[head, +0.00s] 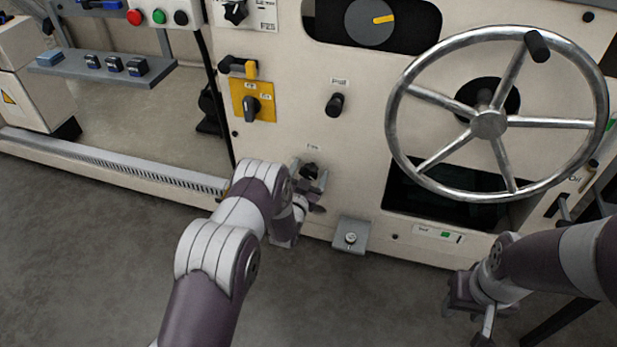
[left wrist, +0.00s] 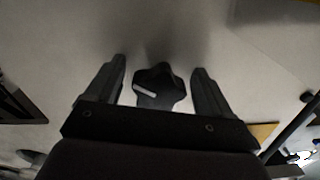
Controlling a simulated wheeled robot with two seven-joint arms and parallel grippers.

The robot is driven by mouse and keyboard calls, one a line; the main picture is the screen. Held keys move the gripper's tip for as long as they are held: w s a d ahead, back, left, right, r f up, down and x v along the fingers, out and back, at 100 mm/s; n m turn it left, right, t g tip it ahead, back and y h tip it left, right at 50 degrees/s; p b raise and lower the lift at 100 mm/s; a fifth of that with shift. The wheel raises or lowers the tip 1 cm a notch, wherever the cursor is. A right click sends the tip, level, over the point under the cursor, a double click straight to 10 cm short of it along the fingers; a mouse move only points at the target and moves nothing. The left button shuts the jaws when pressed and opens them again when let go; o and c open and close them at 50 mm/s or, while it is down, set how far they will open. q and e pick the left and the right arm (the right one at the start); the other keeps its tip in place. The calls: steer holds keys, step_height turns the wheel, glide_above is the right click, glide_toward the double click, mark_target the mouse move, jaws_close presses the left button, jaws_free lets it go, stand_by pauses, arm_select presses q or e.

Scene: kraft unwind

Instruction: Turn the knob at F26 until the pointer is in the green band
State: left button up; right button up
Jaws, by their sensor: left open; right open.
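A dark knob (head: 311,169) sits low on the cream machine panel, under a small label too small to read. In the left wrist view the knob (left wrist: 156,84) has a lobed shape with a white mark and lies between my fingers. My left gripper (left wrist: 159,66) is open, one finger on each side of the knob, with gaps visible on both sides. In the head view my left gripper (head: 309,176) partly hides the knob. A small plate with a green patch (head: 445,234) is at lower right; I cannot tell whether it is the knob's scale. My right gripper (head: 473,312) is open and empty.
A large spoked handwheel (head: 488,124) stands out from the panel at right. Another black knob (head: 335,104) and a yellow-plated switch (head: 252,106) are above my left gripper. A small metal bracket (head: 351,236) juts out just right of it. The floor in front is clear.

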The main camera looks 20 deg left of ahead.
arm_select(q)
steer(key=c, duration=1.1)
steer(key=shift+o, duration=0.2)
steer(key=n, duration=0.3)
steer(key=shift+d+n+p, duration=0.15)
steer(key=shift+n+p, duration=0.25)
steer(key=n, duration=0.4)
steer(key=shift+d+n+p, duration=0.1)
steer(key=shift+n+p, duration=0.2)
steer(key=shift+p, duration=0.1)
steer(key=n, duration=0.4)
steer(key=shift+d+r, duration=0.1)
steer(key=shift+d, duration=0.05)
steer(key=n+p, duration=0.1)
steer(key=n, duration=0.3)
steer(key=shift+s, duration=0.1)
steer(key=shift+n, duration=0.4)
